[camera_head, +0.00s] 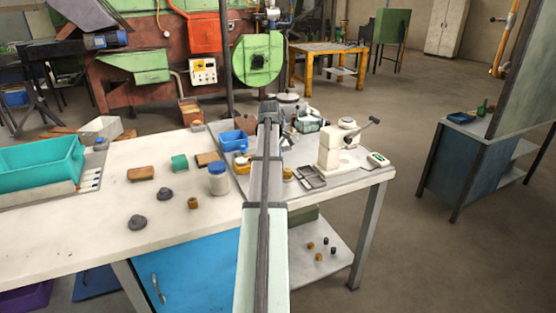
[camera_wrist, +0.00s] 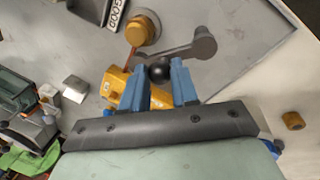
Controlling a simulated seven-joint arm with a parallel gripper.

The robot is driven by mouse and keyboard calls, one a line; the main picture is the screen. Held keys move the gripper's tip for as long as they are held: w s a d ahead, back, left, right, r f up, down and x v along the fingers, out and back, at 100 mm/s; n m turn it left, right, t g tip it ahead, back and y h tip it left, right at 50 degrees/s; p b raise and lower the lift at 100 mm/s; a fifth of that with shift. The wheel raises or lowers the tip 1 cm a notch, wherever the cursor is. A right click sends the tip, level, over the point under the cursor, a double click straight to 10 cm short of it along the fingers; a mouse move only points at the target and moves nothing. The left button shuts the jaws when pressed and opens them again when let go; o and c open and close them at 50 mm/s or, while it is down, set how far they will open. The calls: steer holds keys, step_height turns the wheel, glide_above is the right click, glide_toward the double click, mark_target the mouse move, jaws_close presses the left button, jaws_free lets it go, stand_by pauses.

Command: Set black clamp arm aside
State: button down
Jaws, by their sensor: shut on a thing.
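The black clamp arm (camera_wrist: 187,50) shows in the wrist view as a dark grey bar with a rounded end at the right and a black ball below it. My gripper (camera_wrist: 160,76) has two blue fingers shut on the clamp arm, with the black ball between the fingertips. The bar lies just beyond the fingers, over or near a grey plate (camera_wrist: 235,60). I cannot tell whether it touches the plate. An orange-yellow body (camera_wrist: 118,84) is left of the fingers, partly hidden by them. In the head view my own arm hides the gripper and the clamp arm.
A yellow round part (camera_wrist: 143,28) lies beyond the bar. In the head view, a blue bin (camera_head: 233,141), a white-bodied lever device (camera_head: 336,150) and a blue-lidded jar (camera_head: 218,180) stand on the white bench (camera_head: 90,222). Its front left is mostly clear, apart from small grey pieces.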

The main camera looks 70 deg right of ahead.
steer(key=w+n, duration=0.1)
steer(key=n, duration=0.2)
steer(key=w+a+n+t, duration=0.1)
steer(key=n, duration=0.3)
steer(key=w+a+n, duration=0.1)
steer(key=n, duration=0.3)
steer(key=shift+w+a+t+y, duration=0.2)
steer(key=shift+w+t+y, duration=0.1)
steer(key=shift+t+y, duration=0.1)
stand_by(0.3)
steer(key=c, duration=0.9)
jaws_free()
steer(key=shift+o, duration=0.2)
steer(key=shift+r, duration=0.15)
step_height(320, 180, up, 13)
steer(key=s+a, duration=0.1)
steer(key=s, duration=0.1)
steer(key=shift+a+r, duration=0.15)
steer(key=shift+a, duration=0.25)
